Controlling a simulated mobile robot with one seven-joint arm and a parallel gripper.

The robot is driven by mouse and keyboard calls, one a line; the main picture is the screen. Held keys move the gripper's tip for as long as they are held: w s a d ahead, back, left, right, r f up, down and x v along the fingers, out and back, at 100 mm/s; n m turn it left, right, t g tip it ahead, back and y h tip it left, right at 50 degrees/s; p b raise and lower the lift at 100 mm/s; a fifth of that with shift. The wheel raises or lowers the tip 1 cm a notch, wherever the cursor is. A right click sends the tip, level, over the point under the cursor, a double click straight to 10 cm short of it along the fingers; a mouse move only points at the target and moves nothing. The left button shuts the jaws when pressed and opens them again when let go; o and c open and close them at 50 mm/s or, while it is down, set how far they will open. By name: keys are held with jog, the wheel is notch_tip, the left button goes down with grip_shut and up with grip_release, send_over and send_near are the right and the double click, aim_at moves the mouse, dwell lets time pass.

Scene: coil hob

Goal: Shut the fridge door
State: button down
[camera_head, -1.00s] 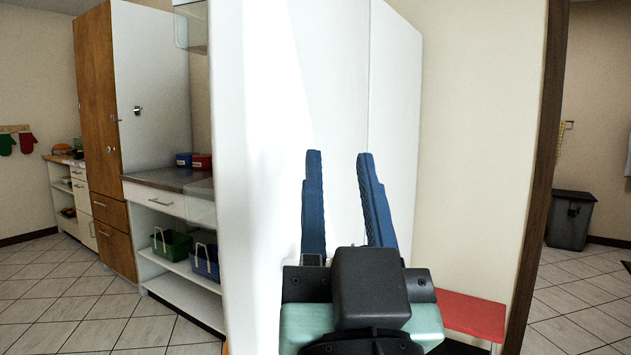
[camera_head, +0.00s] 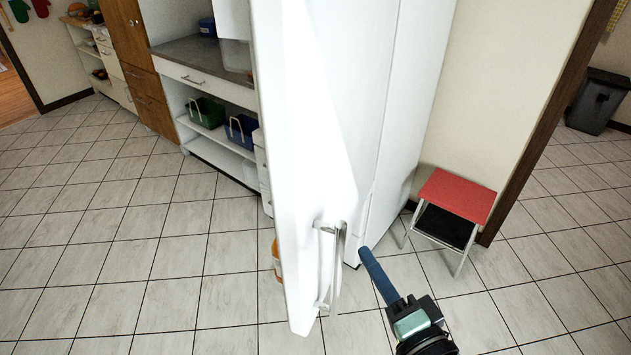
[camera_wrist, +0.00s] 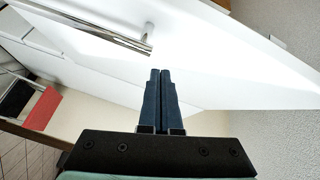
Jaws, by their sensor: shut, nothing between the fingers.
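The white fridge door (camera_head: 305,170) stands open, seen nearly edge-on in the head view, with a metal bar handle (camera_head: 331,265) low on its face. The white fridge body (camera_head: 400,110) is behind it to the right. In the wrist view the door (camera_wrist: 225,65) fills the upper middle, and its handle (camera_wrist: 95,25) is at upper left. My gripper (camera_head: 364,252) is shut and empty, just right of the handle in the head view. In the wrist view its blue fingers (camera_wrist: 160,75) are together in front of the door. I cannot tell whether they touch it.
A red-topped step stool (camera_head: 458,195) stands by the wall right of the fridge. A grey bin (camera_head: 598,100) is beyond the doorway. A counter with shelves (camera_head: 210,85) is at left. The tiled floor at left is clear.

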jog(key=s+r+m+p, duration=0.2)
jog(key=s+m+p, duration=0.1)
jog(key=s+p, duration=0.1)
jog(key=p, duration=0.3)
send_near(311, 208)
jog(key=w+d, duration=0.2)
jog(key=w, duration=0.2)
jog(key=a, duration=0.1)
jog(key=w+a+p, duration=0.1)
jog(key=a, duration=0.1)
jog(key=shift+a+y+p, duration=0.1)
jog(key=shift+y+p, duration=0.2)
jog(key=shift+y, duration=0.1)
jog(key=shift+w+a+f, duration=0.1)
jog(key=shift+w+a, duration=0.15)
jog(key=shift+a, duration=0.25)
